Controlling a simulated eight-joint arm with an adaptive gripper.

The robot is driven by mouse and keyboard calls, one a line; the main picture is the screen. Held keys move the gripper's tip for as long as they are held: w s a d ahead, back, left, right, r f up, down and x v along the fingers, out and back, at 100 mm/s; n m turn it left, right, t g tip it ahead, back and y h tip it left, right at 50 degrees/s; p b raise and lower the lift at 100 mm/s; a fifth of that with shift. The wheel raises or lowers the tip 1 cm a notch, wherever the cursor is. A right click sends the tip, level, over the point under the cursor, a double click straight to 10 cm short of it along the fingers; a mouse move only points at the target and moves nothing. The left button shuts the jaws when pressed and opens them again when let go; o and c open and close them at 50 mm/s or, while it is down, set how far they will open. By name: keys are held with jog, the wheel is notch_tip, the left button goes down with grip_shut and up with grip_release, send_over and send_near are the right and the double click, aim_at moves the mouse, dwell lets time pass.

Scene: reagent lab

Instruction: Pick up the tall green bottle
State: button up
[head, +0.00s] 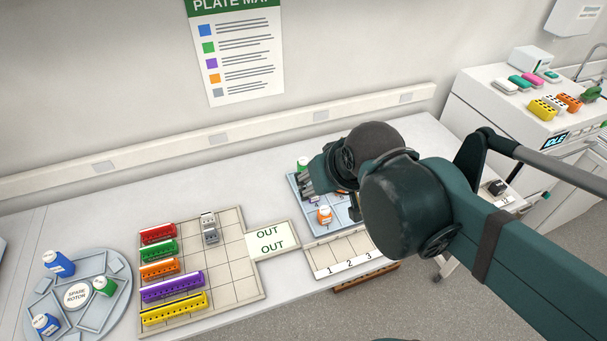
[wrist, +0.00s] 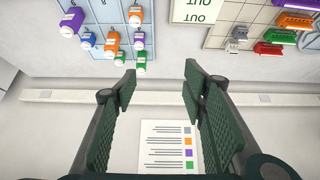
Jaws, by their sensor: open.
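In the wrist view, two green bottles with white caps stand at the near edge of a group on the blue tray: one green bottle (wrist: 141,66) and another green bottle (wrist: 119,57) to its left. I cannot tell from these views which is taller. In the head view, a green bottle (head: 302,163) shows just behind my gripper (head: 308,180), partly hidden by it. Another green bottle (head: 105,286) lies on the round spare rotor at the left. My gripper is open and empty in the wrist view (wrist: 160,88), with the green bottles beyond its left finger.
Purple, orange and blue bottles crowd around the green ones on the blue tray (head: 299,205); an orange bottle (head: 324,215) stands in front. A gridded board (head: 235,268) with coloured racks lies to the left. The wall with the poster (head: 238,50) rises behind; bare bench lies before it.

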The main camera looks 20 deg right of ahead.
jog(key=w+d+f, duration=0.2)
jog(key=w, duration=0.8)
jog(key=g+p, duration=0.1)
jog(key=g, duration=0.1)
send_near(305, 163)
jog(key=x, duration=0.5)
jog(key=shift+a+f, duration=0.2)
jog(key=shift+f, duration=0.1)
jog(key=shift+w+d+f+g, duration=0.15)
jog(key=shift+w+f+g, duration=0.2)
jog(key=shift+f, duration=0.3)
jog(key=shift+p+x, duration=0.35)
jog(key=shift+x, duration=0.95)
jog(key=shift+w, duration=0.1)
jog(key=shift+p+x, duration=0.35)
jog(key=shift+x, duration=2.2)
jog(key=shift+w+d, duration=0.1)
jog(key=shift+c, duration=0.4)
